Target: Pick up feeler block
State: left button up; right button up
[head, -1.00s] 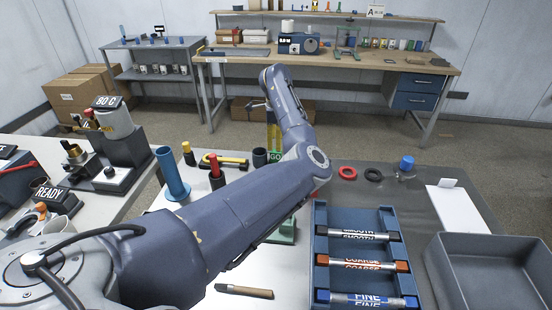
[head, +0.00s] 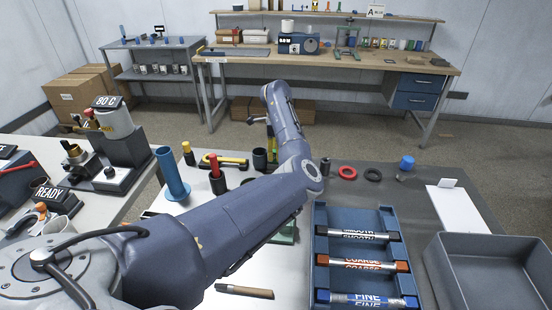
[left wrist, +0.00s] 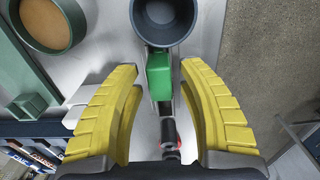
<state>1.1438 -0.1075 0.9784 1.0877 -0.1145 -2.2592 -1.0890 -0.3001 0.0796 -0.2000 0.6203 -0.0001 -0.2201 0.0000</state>
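A slim tool with a green block (left wrist: 159,78) at one end and a red-and-black end (left wrist: 169,135) shows in the left wrist view; I take it for the feeler block. It lies between the two yellow fingers of my left gripper (left wrist: 160,68), which are apart, with gaps on both sides. In the head view my left gripper (head: 271,140) is mostly hidden behind my arm, and the tool cannot be made out there. My right gripper is in neither view.
A dark cup (left wrist: 165,20) stands right by the green end. A blue tube (head: 171,175) and red-topped post (head: 216,175) stand left of my arm. A blue rack (head: 322,225) holds labelled rods. A grey bin (head: 440,270) stands right.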

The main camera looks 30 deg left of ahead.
pick_arm(q)
grip_shut()
dwell(0.3)
